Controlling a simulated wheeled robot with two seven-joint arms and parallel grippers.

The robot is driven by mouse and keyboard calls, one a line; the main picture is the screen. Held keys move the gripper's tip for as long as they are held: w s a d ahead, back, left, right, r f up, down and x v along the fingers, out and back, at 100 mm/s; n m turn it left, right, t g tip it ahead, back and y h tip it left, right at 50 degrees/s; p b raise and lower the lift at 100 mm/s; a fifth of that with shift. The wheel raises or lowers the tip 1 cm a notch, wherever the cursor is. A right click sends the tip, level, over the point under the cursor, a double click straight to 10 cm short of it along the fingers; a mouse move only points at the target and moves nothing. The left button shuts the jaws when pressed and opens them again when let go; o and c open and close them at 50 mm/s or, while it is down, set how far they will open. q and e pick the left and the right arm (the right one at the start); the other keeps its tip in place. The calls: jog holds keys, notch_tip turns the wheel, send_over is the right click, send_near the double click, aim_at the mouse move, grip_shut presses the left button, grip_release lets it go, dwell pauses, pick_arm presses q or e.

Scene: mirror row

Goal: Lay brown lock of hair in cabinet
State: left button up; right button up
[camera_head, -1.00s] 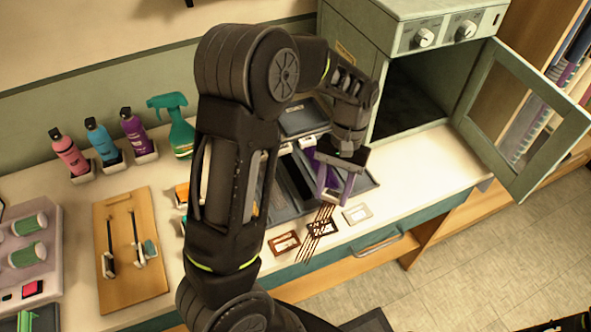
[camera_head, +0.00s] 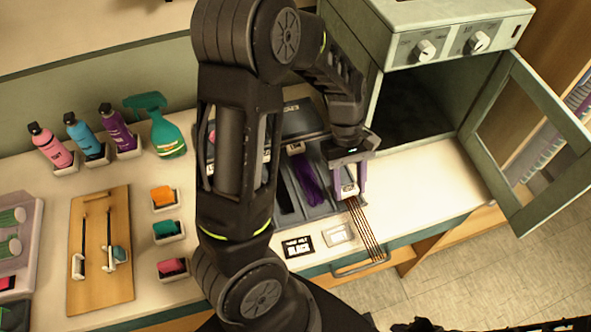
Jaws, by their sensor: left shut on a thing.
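My left gripper (camera_head: 347,190) is shut on the brown lock of hair (camera_head: 366,230). The thin brown strands hang from between the purple-sided fingers, slanting down to the right past the front edge of the counter. The top of the lock is hidden in the jaws. The grey-green cabinet (camera_head: 400,52) stands behind and to the right of the gripper. Its windowed door (camera_head: 548,120) is swung open to the right, and its dark inside looks empty. The gripper is outside the cabinet, in front of its left side. My right gripper is not in view.
A dark tray (camera_head: 320,208) with a purple lock (camera_head: 306,178) lies partly behind my left arm. A black label card (camera_head: 298,246) and a white card (camera_head: 338,235) lie before it. Bottles stand at left. The counter (camera_head: 425,185) before the cabinet is clear.

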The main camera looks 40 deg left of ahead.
pick_arm(q)
jog(key=shift+w, duration=0.45)
jog(key=shift+s+r, duration=0.1)
jog(key=shift+s, duration=0.25)
jog(key=shift+w+a, duration=0.25)
jog(key=shift+w, duration=0.05)
send_over(323, 138)
jog(key=s+d, duration=0.2)
jog(key=s, duration=0.1)
jog(key=shift+d, duration=0.15)
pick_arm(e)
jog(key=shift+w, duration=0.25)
